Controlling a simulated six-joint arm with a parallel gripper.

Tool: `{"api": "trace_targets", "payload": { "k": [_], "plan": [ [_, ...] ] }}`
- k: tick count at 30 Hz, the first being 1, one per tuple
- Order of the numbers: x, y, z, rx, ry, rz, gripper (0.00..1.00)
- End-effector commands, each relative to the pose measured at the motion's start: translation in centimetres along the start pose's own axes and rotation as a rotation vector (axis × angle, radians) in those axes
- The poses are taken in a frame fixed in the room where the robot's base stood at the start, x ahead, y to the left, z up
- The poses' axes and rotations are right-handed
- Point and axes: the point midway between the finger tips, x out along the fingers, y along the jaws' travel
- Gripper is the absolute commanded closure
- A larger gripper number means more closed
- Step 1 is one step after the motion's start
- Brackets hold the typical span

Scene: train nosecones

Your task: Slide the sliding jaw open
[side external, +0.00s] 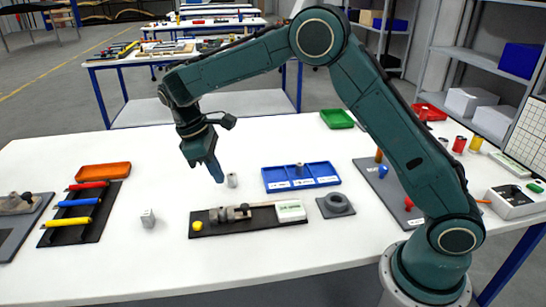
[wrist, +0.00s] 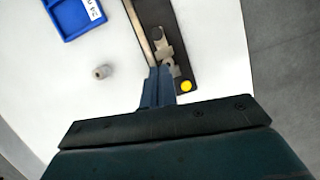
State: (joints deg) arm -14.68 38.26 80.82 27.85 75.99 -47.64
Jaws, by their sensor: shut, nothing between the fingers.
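The sliding jaw (side external: 240,212) is a small metal and dark piece on a black fixture board (side external: 262,222) at the table's front middle. A yellow knob (side external: 197,226) sits at the board's left end. In the wrist view the jaw (wrist: 163,48) shows just beyond my fingertips, with the yellow knob (wrist: 186,86) to their right. My gripper (side external: 219,178) is shut and empty, pointing down above the table behind the board. It also shows in the wrist view (wrist: 160,72). It looks apart from the jaw in the side view. The jaw's exact opening is too small to tell.
A white labelled block (side external: 291,210) is on the board's right end. Bare table lies in front.

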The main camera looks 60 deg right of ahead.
Motion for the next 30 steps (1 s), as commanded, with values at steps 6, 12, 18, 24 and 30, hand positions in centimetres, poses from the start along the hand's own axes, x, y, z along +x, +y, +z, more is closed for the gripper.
{"api": "trace_targets", "payload": {
  "k": [6, 12, 18, 24, 30],
  "plan": [
    [2.3, 0.0, 0.1, 0.000, -0.002, -0.003, 1.00],
    [5.3, 0.0, 0.0, 0.001, -0.001, -0.003, 1.00],
    [7.6, -0.1, 0.0, 0.001, 0.000, -0.003, 1.00],
    [8.7, -0.1, 0.0, 0.001, 0.001, -0.002, 1.00],
    [8.9, -0.1, 0.0, 0.001, 0.002, -0.002, 1.00]
  ]
}}
